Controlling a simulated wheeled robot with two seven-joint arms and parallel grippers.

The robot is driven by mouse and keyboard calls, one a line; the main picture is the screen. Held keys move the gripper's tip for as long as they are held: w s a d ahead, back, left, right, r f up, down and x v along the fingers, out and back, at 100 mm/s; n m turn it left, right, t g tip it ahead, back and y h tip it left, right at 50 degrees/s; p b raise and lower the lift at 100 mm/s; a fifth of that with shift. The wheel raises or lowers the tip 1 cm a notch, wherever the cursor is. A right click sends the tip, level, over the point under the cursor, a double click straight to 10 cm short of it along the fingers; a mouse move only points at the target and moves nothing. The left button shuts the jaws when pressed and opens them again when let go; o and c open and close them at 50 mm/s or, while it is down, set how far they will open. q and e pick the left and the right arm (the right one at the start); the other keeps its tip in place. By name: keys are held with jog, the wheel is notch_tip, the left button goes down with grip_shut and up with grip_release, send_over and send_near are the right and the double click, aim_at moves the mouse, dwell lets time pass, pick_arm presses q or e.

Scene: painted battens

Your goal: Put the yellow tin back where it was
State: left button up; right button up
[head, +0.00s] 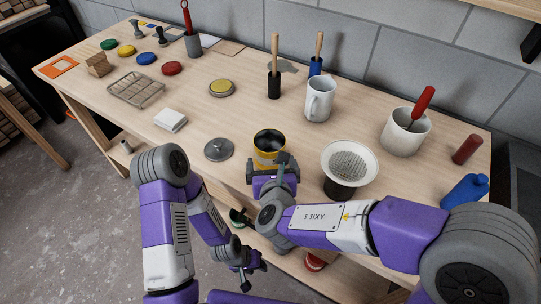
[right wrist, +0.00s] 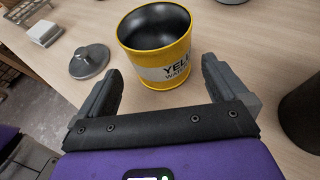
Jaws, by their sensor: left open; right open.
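The yellow tin (head: 268,158) stands upright and open-topped near the front edge of the bench, dark inside. In the right wrist view the tin (right wrist: 155,72) shows a pale label band with partly cut-off lettering. My right gripper (head: 272,168) is open at the tin's near side. In the right wrist view its fingers (right wrist: 160,80) point towards the tin, one to each side of its lower part, with nothing held. My left gripper (head: 250,264) is open and empty, low in front of the bench, below its top.
A grey knobbed lid (head: 219,150) lies left of the tin. A white strainer on a dark cup (head: 348,166) stands close on its right. A white mug (head: 319,100) and brushes are behind. A white block (head: 170,120) and wire rack (head: 136,89) lie further left.

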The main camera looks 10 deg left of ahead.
jog(key=p+v, duration=0.1)
jog(key=v, duration=0.7)
jog(key=shift+p, duration=0.35)
